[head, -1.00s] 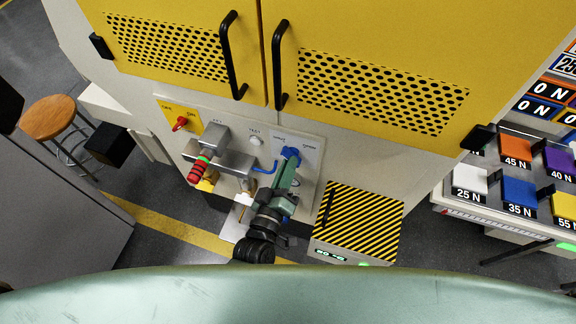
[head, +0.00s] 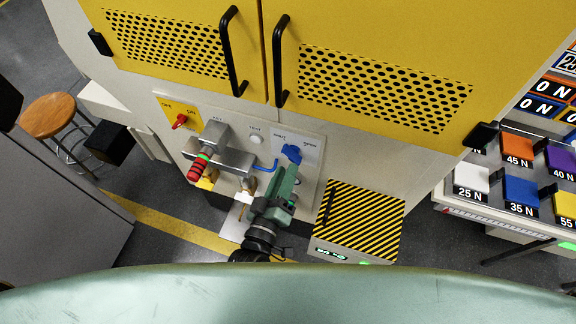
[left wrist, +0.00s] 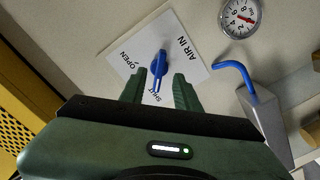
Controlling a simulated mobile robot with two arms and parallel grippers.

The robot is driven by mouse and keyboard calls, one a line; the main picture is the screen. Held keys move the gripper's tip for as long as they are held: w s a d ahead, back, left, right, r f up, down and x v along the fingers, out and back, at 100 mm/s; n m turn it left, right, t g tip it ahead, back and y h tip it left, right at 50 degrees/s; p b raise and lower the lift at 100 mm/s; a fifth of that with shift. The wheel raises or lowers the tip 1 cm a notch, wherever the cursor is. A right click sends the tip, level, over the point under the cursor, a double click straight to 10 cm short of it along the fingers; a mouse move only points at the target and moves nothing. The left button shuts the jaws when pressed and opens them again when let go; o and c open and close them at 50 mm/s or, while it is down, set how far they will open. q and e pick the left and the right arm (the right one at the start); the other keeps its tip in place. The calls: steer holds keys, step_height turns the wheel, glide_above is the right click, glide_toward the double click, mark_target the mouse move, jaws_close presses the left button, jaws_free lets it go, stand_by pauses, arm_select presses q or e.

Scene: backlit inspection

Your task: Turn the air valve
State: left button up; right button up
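The air valve is a blue handle (head: 291,153) on a white plate (head: 309,157) on the cabinet's lower front. In the left wrist view the blue handle (left wrist: 159,70) points at the word SHUT. The word OPEN is to its left and AIR IN to its right. My left gripper (head: 288,175) is just short of the valve in the head view. In the left wrist view its two green fingers (left wrist: 159,88) are spread, one on each side of the handle's lower end, with gaps between. Nothing is held. My right gripper is not in view.
A red switch (head: 180,121) and a grey fixture with a red-and-black grip (head: 199,168) are left of the valve. A blue bent lever (left wrist: 237,71) and a gauge (left wrist: 240,17) are close to its right in the left wrist view. A striped box (head: 358,222) stands below right.

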arm_select(q)
steer(key=v, duration=0.5)
steer(key=shift+b, duration=0.35)
steer(key=s+a+f+m+g+y, duration=0.1)
steer(key=s+a+f+m+g, duration=0.15)
steer(key=f, duration=0.75)
steer(key=s+a+f+m+g+y, duration=0.1)
steer(key=s+a+f+g, duration=0.25)
steer(key=f, duration=0.65)
steer(key=s+a+f+m+g, duration=0.2)
steer(key=s+f+g, duration=0.15)
steer(key=f, duration=0.65)
steer(key=s+a+f+g+y, duration=0.1)
steer(key=s+a+f+g, duration=0.1)
steer(key=s+a+f, duration=0.2)
steer(key=s+a+f+m+g+y, duration=0.1)
steer(key=s+a+f, duration=0.3)
steer(key=s, duration=0.6)
steer(key=s+a+f+m+g+y, duration=0.1)
steer(key=s+a+f+g, duration=0.2)
steer(key=s, duration=0.4)
step_height(320, 180, down, 3)
steer(key=shift+a+r+g+y, duration=0.15)
steer(key=shift+a+g+y, duration=0.2)
steer(key=shift+a, duration=0.55)
steer(key=shift+m, duration=0.35)
